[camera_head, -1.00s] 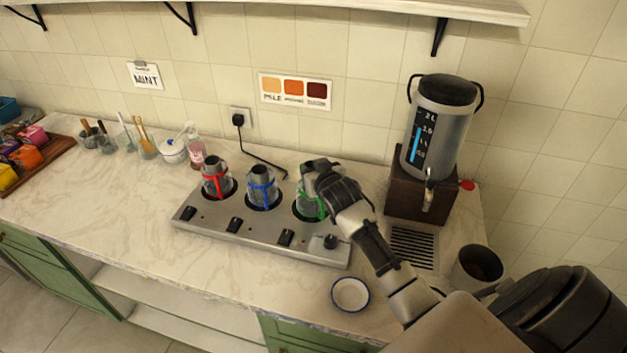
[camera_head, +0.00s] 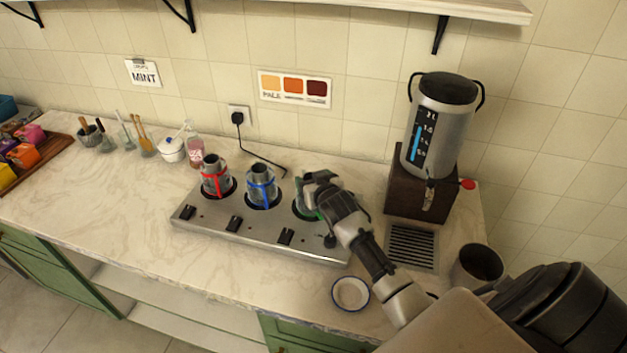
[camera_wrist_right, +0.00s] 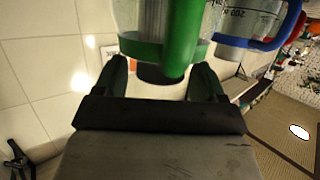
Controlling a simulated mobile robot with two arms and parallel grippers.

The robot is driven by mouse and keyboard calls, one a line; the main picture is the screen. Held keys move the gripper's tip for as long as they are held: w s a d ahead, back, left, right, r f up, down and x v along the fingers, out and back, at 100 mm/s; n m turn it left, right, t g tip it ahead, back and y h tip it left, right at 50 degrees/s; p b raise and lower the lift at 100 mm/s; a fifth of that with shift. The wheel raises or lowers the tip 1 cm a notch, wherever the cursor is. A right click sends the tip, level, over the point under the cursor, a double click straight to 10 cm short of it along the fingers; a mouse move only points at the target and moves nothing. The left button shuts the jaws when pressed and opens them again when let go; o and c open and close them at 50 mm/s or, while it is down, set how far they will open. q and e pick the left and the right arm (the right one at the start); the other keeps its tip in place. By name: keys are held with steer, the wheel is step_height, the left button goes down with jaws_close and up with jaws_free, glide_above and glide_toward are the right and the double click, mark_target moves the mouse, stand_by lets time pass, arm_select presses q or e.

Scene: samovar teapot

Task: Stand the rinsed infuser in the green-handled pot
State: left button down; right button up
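The green-handled pot (camera_head: 304,211) stands in the right well of the steel warmer, mostly hidden behind my right gripper (camera_head: 318,182). The right wrist view appears upside down and shows the pot's green handle (camera_wrist_right: 183,40) close up. A dark rounded end (camera_wrist_right: 155,75), apparently the infuser's top, shows at the pot's mouth. It lies between the spread fingers of my right gripper (camera_wrist_right: 160,82), with gaps on both sides. The infuser's lower part is hidden. My left gripper is out of view.
The red-handled pot (camera_head: 215,179) and blue-handled pot (camera_head: 262,186) fill the warmer's (camera_head: 200,221) other wells. The samovar (camera_head: 440,130) stands on a dark block to the right. A white bowl (camera_head: 350,293) and dark cup (camera_head: 479,266) are near the front.

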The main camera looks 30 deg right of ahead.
steer(key=shift+s+a+r, duration=0.1)
steer(key=shift+s+r, duration=0.15)
steer(key=shift+s, duration=0.05)
steer(key=b+v, duration=0.1)
steer(key=v, duration=1)
steer(key=shift+s, duration=0.2)
